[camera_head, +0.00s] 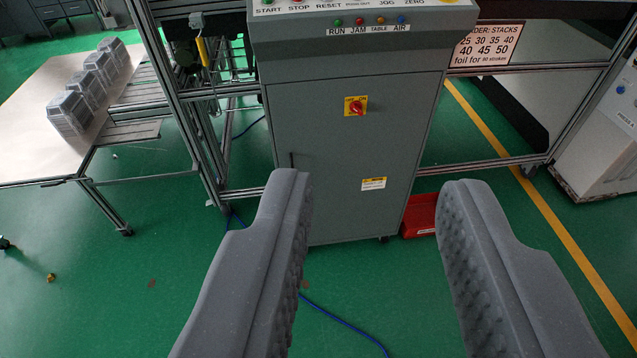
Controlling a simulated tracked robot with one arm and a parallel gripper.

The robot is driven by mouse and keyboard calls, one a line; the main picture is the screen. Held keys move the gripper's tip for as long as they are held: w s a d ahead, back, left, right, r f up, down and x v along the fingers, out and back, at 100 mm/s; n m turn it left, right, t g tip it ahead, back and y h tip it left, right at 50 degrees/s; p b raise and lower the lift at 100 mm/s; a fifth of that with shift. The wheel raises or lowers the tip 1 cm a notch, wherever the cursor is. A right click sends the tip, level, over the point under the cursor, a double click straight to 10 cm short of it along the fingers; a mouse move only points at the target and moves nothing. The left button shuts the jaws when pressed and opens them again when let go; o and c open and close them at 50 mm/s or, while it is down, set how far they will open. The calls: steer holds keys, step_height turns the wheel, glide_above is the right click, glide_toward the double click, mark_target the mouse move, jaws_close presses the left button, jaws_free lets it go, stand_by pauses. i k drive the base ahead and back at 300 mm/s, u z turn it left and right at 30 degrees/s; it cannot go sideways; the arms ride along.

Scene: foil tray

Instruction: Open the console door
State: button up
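The grey console (365,50) stands ahead, with START, STOP and other labels and small coloured lights on its sloped top. Its door (325,160) is the flat grey front panel and looks shut. A red rotary switch on a yellow plate (356,106) sits high on the door, and a yellow and white label (373,184) lower right. A thin dark vertical handle (292,161) shows near the door's left edge. My gripper (375,190) is open and empty, its two grey ridged fingers wide apart in front of the console. The left fingertip overlaps the door's lower left in the picture; contact cannot be told.
A metal frame (190,130) stands left of the console, and more framing runs to its right. A table with stacked foil trays (85,90) is at far left. A red bin (420,215) sits by the console's lower right. A blue cable (340,318) crosses the open green floor.

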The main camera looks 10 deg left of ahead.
mark_target(361, 169)
steer(key=z, duration=0.05)
steer(key=i, duration=1)
steer(key=z, duration=0.05)
